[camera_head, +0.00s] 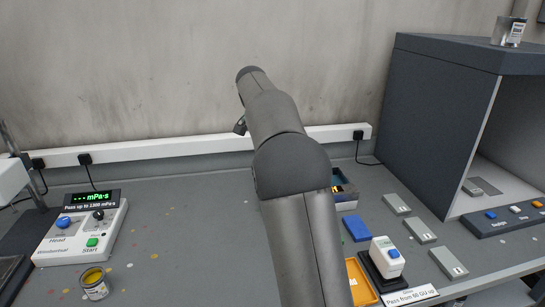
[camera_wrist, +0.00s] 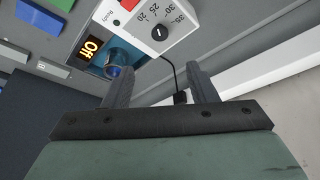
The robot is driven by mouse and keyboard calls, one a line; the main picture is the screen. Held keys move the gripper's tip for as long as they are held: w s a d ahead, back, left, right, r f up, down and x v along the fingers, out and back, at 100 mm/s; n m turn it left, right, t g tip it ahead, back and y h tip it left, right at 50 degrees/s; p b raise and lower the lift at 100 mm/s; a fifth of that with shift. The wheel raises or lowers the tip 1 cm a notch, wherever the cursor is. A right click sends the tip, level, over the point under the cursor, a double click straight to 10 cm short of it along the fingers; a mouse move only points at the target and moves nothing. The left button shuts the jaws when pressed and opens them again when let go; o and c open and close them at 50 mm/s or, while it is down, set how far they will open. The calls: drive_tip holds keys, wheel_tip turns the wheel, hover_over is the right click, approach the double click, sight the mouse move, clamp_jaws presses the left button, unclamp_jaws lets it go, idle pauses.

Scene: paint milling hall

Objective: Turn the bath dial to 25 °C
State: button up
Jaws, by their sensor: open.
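The bath unit is a white-topped box (camera_wrist: 185,38) with a black round dial (camera_wrist: 160,32) in the wrist view. Numbers including 20, 25, 30 and 35 are printed around the dial; its pointer is too small to read surely. A blue well (camera_wrist: 118,52) is beside the display. My gripper (camera_wrist: 160,78) is open and empty, its fingers apart and short of the dial.
A white trunking strip (camera_head: 200,146) runs along the wall, and a black cable (camera_wrist: 172,72) hangs from the unit. A blue block (camera_head: 356,228), an orange tray (camera_head: 361,284) and a white meter (camera_head: 386,257) stand to the right.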

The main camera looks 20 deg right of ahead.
drive_tip(key=shift+v, duration=1.45)
drive_tip(key=s+a+f+n+y, duration=0.1)
drive_tip(key=s+a+f+n, duration=0.2)
drive_tip(key=s, duration=1)
drive_tip(key=s+a+f+n+g+y, duration=0.1)
drive_tip(key=s+a+f+n, duration=0.3)
drive_tip(key=s, duration=0.9)
drive_tip(key=s+a+f+n+g+y, duration=0.1)
drive_tip(key=s+a+f+n, duration=0.3)
drive_tip(key=s+a+f, duration=0.4)
drive_tip(key=s+f, duration=0.3)
drive_tip(key=s, duration=0.3)
drive_tip(key=shift+a+f+y, duration=0.2)
drive_tip(key=shift+a+y, duration=0.2)
